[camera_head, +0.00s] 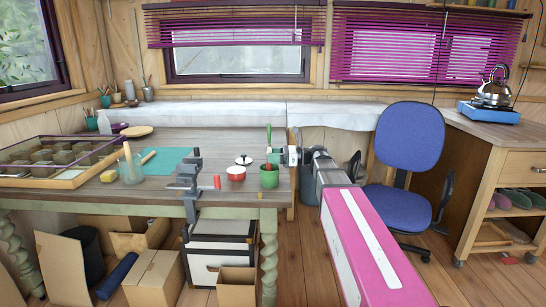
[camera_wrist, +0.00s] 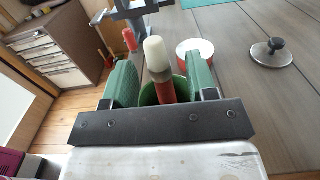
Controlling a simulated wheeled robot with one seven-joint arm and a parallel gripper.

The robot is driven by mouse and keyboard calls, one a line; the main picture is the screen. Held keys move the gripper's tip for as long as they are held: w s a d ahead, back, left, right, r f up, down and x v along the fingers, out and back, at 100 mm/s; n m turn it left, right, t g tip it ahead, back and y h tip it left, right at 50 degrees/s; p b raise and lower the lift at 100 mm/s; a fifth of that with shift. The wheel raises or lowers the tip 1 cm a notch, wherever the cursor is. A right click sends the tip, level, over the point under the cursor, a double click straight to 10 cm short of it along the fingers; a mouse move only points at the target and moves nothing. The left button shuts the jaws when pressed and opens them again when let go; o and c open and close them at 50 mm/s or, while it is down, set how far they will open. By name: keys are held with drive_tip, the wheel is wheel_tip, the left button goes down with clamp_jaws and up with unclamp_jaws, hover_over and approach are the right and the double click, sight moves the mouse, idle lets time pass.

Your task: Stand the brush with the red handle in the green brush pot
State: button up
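The green brush pot (camera_head: 269,179) stands near the front right corner of the table. In the wrist view, the pot (camera_wrist: 148,97) is partly hidden behind my gripper's crossbar. The brush (camera_wrist: 165,90) has a red handle and a cream, rounded top end. It stands roughly upright with its red handle down in the pot's mouth; its lower end is hidden. In the head view a bit of red (camera_head: 267,166) shows at the pot's rim. My gripper (camera_wrist: 162,80) is open, its green fingers on either side of the brush with a gap at each side.
A red-and-white bowl (camera_head: 236,173), a knobbed lid (camera_head: 243,160), a red cylinder (camera_head: 217,182) and a grey clamp-like stand (camera_head: 190,180) are left of the pot. A glass jar (camera_head: 130,170) and divided tray (camera_head: 60,180) are further left. A blue chair (camera_head: 405,170) stands right.

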drive_tip(key=d, duration=1)
drive_tip(key=shift+s+d, duration=0.2)
drive_tip(key=shift+d, duration=0.2)
idle(0.5)
